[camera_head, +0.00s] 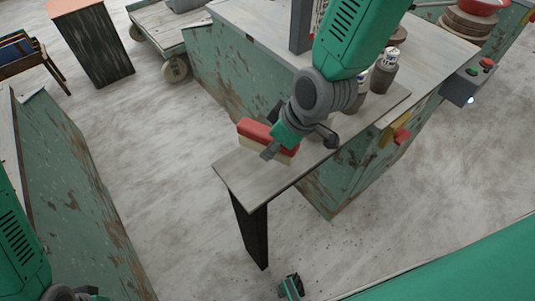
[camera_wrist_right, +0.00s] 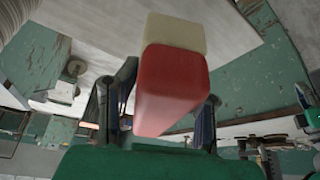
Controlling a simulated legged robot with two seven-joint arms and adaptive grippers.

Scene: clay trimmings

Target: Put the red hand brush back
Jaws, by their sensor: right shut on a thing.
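The red hand brush (camera_head: 255,131) has a red body and cream bristles and is over the left end of a grey plank shelf (camera_head: 240,185). I cannot tell whether its bristles touch the plank. My right gripper (camera_head: 277,143) comes from above and is shut on the brush. In the right wrist view the red body (camera_wrist_right: 166,85) sits between the two dark fingers, with the cream part (camera_wrist_right: 176,33) beyond it.
A green cabinet (camera_head: 70,200) stands at left. A wheeled cart (camera_head: 160,25) is behind. The floor between is clear.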

